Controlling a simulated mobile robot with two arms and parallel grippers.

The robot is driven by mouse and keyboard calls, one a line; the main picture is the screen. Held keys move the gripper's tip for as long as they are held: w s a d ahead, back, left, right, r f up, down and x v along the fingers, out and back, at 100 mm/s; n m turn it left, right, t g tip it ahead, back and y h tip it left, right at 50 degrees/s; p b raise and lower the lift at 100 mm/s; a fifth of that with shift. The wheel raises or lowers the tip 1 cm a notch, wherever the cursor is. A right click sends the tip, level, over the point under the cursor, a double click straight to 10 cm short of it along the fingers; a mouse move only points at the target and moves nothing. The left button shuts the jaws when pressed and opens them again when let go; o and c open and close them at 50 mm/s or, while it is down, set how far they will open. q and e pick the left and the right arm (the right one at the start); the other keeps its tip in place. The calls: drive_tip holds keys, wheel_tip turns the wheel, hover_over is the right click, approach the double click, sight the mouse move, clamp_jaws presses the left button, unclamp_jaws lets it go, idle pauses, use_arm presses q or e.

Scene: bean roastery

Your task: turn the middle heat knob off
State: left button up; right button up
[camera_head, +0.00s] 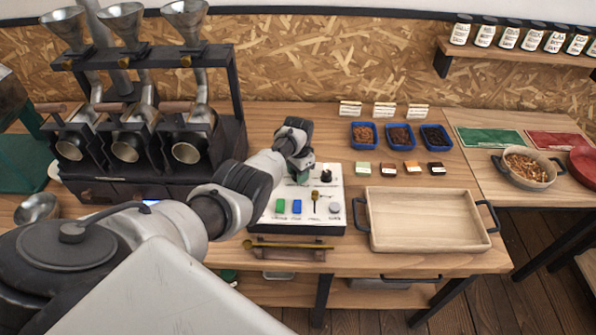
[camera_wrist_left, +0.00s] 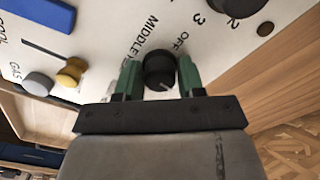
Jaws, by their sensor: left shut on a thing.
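The middle heat knob (camera_wrist_left: 160,69) is black and round, beside the printed words MIDDLE and OFF. A small pale mark shows at its edge near my gripper; I cannot tell its setting for sure. My left gripper (camera_wrist_left: 161,78) is shut on this knob, with one green finger on each side. In the head view my left gripper (camera_head: 303,175) reaches down over the panel's back part and hides the middle knob. My right gripper is in neither view.
Another black knob (camera_head: 326,176) stands just right of my gripper. Blue and green switches, a yellow-topped lever (camera_head: 315,195) and a grey knob (camera_head: 334,208) sit nearer the front. The roaster (camera_head: 150,190) stands left; a wooden tray (camera_head: 425,216) lies right.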

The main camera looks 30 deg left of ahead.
use_arm(q)
drive_tip(key=n, duration=0.4)
drive_tip(key=shift+n, duration=0.3)
drive_tip(key=n, duration=0.4)
drive_tip(key=shift+n, duration=0.3)
drive_tip(key=n, duration=0.4)
drive_tip(key=shift+n+p, duration=0.3)
drive_tip(key=shift+p, duration=0.05)
drive_tip(key=n, duration=0.4)
drive_tip(key=shift+n, duration=0.7)
drive_tip(key=o, duration=0.9)
drive_tip(key=shift+r, duration=0.15)
